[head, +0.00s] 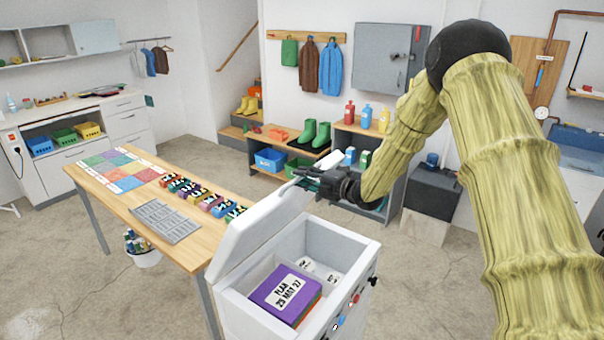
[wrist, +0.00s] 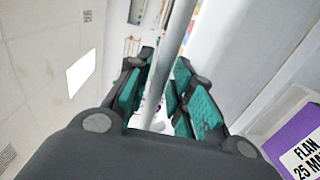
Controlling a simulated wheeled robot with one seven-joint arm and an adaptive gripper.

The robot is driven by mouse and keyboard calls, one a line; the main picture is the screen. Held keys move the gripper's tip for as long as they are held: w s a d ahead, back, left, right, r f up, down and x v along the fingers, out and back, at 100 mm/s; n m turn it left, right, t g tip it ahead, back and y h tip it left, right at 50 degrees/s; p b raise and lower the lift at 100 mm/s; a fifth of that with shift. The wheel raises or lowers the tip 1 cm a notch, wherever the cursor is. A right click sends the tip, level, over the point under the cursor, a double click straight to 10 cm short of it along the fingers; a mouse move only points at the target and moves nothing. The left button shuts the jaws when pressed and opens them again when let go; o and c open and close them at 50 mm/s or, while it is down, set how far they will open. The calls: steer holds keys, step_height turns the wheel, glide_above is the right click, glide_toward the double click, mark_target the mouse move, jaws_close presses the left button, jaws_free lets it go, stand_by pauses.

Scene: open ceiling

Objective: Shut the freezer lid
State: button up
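The white chest freezer (head: 338,238) stands at the front centre in the head view. Its lid (head: 250,235) is up, tilted steeply along the left side of the opening. Inside lie a purple-topped stack labelled FLAN (head: 283,288) and white labelled packs (head: 318,270). The FLAN stack also shows at the right of the wrist view (wrist: 298,155). My gripper (head: 305,178) is at the lid's raised top end. In the wrist view a pale bar (wrist: 168,60) runs between the teal-padded fingers of my gripper (wrist: 163,78). I cannot tell whether the pads press on it.
A wooden table (head: 195,250) with coloured squares, small packs and a grey grid stands close to the lid's left. A white bucket (head: 148,257) is under it. Shelves with boots and bottles are behind. Open floor (head: 60,250) lies at the left.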

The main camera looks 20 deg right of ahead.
steer(key=shift+w+a, duration=0.25)
steer(key=shift+w, duration=0.05)
jaws_close()
steer(key=shift+f, duration=0.2)
